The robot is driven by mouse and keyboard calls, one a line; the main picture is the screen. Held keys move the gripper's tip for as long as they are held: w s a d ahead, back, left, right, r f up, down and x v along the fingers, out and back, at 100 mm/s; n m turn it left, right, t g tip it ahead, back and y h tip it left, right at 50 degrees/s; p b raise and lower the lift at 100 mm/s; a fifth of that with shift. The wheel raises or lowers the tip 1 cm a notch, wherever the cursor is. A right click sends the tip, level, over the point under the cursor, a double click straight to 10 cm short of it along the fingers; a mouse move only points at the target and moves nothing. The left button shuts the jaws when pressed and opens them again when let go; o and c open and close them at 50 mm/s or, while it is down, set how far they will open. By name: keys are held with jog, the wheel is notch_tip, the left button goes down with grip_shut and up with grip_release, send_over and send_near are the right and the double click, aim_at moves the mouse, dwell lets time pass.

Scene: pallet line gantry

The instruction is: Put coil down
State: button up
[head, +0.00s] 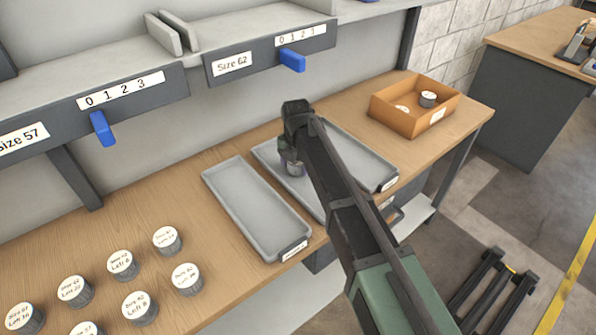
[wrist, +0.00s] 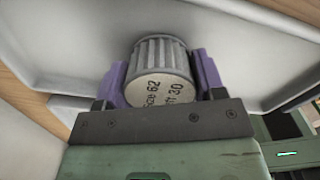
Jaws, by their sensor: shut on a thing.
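The coil (wrist: 161,62) is a grey ribbed cylinder with a pale round label reading about "Size 62 ... 30". My gripper (wrist: 161,78) is shut on it, with a purple finger at each side. My arm hides part of this tray. The left grey tray (head: 250,205) is empty.
Several labelled coils (head: 122,265) stand on the bench at the lower left. An orange box (head: 415,104) with coils inside is at the back right. A shelf with Size 57 and Size 62 scales and blue markers (head: 292,60) runs above the bench.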

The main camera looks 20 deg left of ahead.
jog(key=shift+f+p, duration=0.2)
jog(key=shift+p, duration=0.1)
jog(key=shift+f, duration=0.2)
jog(key=o, duration=1.1)
jog(key=shift+o, duration=0.2)
jog(key=shift+r, duration=0.15)
